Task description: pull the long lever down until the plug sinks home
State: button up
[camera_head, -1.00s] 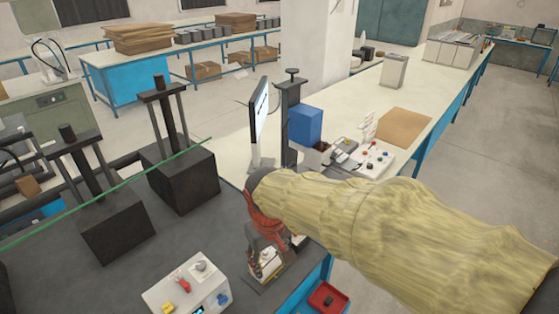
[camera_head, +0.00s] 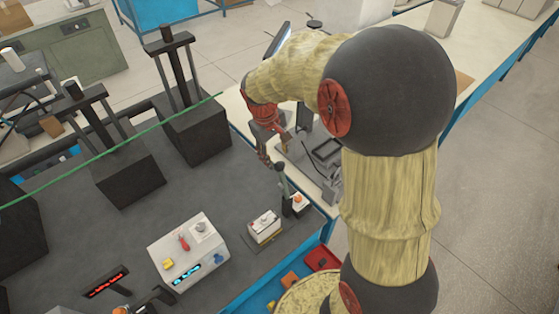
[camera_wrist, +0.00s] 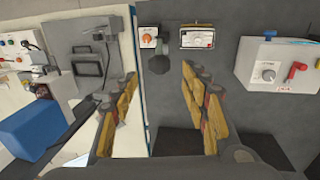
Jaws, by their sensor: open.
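The long lever (camera_head: 284,183) is a dark grey bar standing steeply up beside a small white unit with an orange top (camera_head: 298,200), at the right edge of the dark bench. In the wrist view its dark rounded end (camera_wrist: 158,62) points towards the camera, in front of the orange-topped unit (camera_wrist: 148,37). My gripper (camera_head: 265,158) is open near the lever's upper end. In the wrist view its yellow-padded fingers (camera_wrist: 158,76) are spread, with the lever end showing between and just beyond the tips. I cannot tell whether they touch. No plug can be made out clearly.
A small white meter box (camera_head: 264,226) stands left of the lever. Farther left is a white box with a red switch (camera_head: 187,250). Black blocks with posts (camera_head: 195,130) stand behind. A red tray (camera_head: 322,258) lies low at right. A green line crosses the bench.

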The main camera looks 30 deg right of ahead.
aim_at(279, 164)
jog(key=f, duration=0.3)
jog(key=d+f, duration=0.1)
jog(key=f, duration=0.2)
jog(key=shift+w+d+f+p, duration=0.1)
jog(key=shift+d+p, duration=0.05)
jog(key=shift+p, duration=0.25)
jog(key=shift+c, duration=0.9)
grip_shut()
